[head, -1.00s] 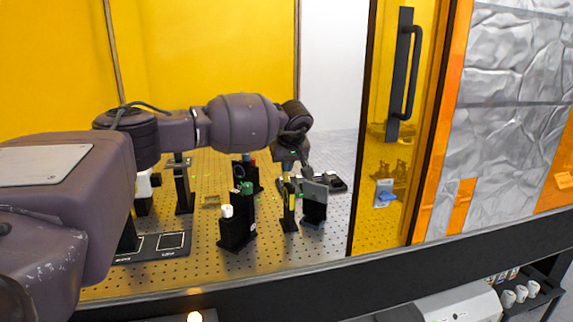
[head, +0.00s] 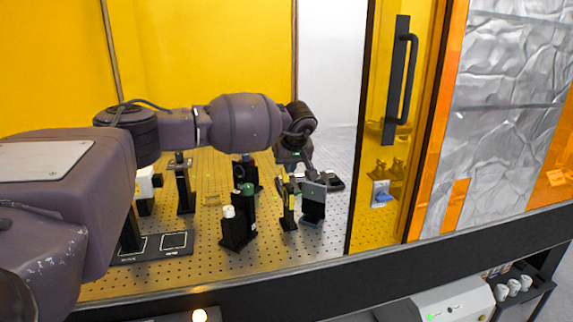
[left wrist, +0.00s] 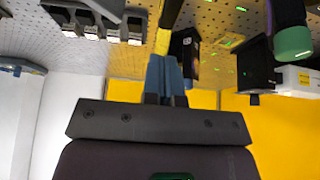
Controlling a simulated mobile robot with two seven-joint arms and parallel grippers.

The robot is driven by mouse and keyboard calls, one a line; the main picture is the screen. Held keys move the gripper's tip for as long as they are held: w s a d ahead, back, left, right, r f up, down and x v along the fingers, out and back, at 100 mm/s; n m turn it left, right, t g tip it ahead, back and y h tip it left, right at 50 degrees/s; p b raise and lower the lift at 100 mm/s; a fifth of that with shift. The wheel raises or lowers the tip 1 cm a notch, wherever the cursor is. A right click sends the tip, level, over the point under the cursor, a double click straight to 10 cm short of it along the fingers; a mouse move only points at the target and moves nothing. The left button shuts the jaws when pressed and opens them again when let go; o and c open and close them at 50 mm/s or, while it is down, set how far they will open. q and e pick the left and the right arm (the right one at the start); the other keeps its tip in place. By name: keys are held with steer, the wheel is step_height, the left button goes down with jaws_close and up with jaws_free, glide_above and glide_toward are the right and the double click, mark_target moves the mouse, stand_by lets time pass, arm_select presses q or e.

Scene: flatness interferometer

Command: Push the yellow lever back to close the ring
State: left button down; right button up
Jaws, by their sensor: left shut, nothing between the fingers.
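The yellow lever (head: 291,188) stands at the upper part of a slim black post on the perforated optical table. My left gripper (head: 307,172) is just above and to the right of it in the head view, pointing down; its fingers are small and partly hidden by my wrist. In the left wrist view the blue fingertips (left wrist: 165,72) are shut together and empty. The yellow lever (left wrist: 171,13) shows just beyond their tips; I cannot tell whether they touch. The ring cannot be made out clearly. My right gripper is not in view.
A dark square plate on a mount (head: 313,201) stands right beside the lever post. Black mounts with a white cap (head: 228,211) and a green cap (head: 248,189) stand to the left. The orange-framed door with its black handle (head: 402,80) is at the right.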

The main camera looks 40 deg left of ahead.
arm_select(q)
steer(key=v, duration=1.2)
steer(key=shift+s+d+p, duration=0.35)
steer(key=shift+s+d, duration=0.05)
steer(key=shift+s, duration=0.05)
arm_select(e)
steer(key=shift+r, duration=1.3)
arm_select(q)
steer(key=shift+f, duration=0.1)
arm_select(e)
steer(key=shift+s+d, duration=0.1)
